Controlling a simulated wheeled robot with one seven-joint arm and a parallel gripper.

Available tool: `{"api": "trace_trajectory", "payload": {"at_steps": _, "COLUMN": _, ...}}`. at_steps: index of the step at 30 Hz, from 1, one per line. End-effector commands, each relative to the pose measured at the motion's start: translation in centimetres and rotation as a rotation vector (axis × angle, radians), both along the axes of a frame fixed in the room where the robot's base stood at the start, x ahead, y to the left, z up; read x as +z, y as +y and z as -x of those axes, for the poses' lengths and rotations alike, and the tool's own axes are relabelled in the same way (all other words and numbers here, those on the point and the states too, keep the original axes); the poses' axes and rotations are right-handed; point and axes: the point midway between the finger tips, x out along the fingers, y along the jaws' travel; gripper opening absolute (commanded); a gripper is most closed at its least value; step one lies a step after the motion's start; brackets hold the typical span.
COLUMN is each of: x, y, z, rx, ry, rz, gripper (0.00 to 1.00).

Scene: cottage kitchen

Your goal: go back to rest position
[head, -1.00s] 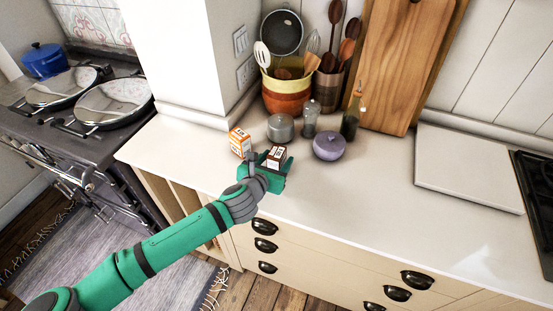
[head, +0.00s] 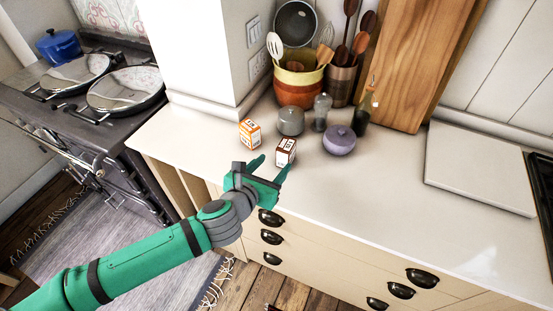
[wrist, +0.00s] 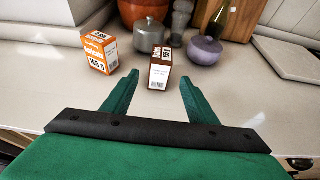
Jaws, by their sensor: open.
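My green gripper (head: 270,168) is open and empty at the front edge of the counter (head: 350,187). A small brown and white box (head: 285,152) stands upright on the counter just beyond the fingertips. In the wrist view the brown box (wrist: 160,70) shows ahead of the gap between my open fingers (wrist: 157,92), apart from them. An orange and white box (head: 249,133) stands to its left and farther back, and it also shows in the wrist view (wrist: 99,52).
A grey pot (head: 290,121), a glass shaker (head: 321,112), a purple lidded jar (head: 339,140) and a dark bottle (head: 365,107) stand behind the boxes. Utensil crocks (head: 297,93) are at the back. A white board (head: 480,172) lies at right. A stove (head: 85,110) is at left.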

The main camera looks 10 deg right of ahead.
Motion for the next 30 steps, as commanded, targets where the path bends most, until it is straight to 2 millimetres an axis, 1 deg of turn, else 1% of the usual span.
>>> {"api": "trace_trajectory", "payload": {"at_steps": 3, "x": 0.3, "y": 0.5, "z": 0.7, "rx": 0.001, "ry": 0.0, "rz": -0.002, "gripper": 0.53}}
{"api": "trace_trajectory", "payload": {"at_steps": 6, "x": 0.4, "y": 0.8, "z": 0.9, "rx": 0.003, "ry": 0.001, "rz": -0.001, "gripper": 0.53}}
{"api": "trace_trajectory", "payload": {"at_steps": 22, "x": 0.3, "y": 1.0, "z": 0.9, "rx": 0.008, "ry": 0.006, "rz": 0.003, "gripper": 0.53}}
{"api": "trace_trajectory", "payload": {"at_steps": 24, "x": -0.3, "y": 1.8, "z": 1.2, "rx": 0.025, "ry": 0.025, "rz": 0.019, "gripper": 0.53}}
{"api": "trace_trajectory", "payload": {"at_steps": 26, "x": -1.2, "y": 3.1, "z": 1.7, "rx": 0.054, "ry": 0.056, "rz": 0.045, "gripper": 0.53}}
{"api": "trace_trajectory", "payload": {"at_steps": 29, "x": -3.4, "y": 6.0, "z": 3.3, "rx": 0.128, "ry": 0.136, "rz": 0.118, "gripper": 0.53}}
{"api": "trace_trajectory", "payload": {"at_steps": 30, "x": -4.4, "y": 7.4, "z": 4.2, "rx": 0.165, "ry": 0.174, "rz": 0.156, "gripper": 0.53}}
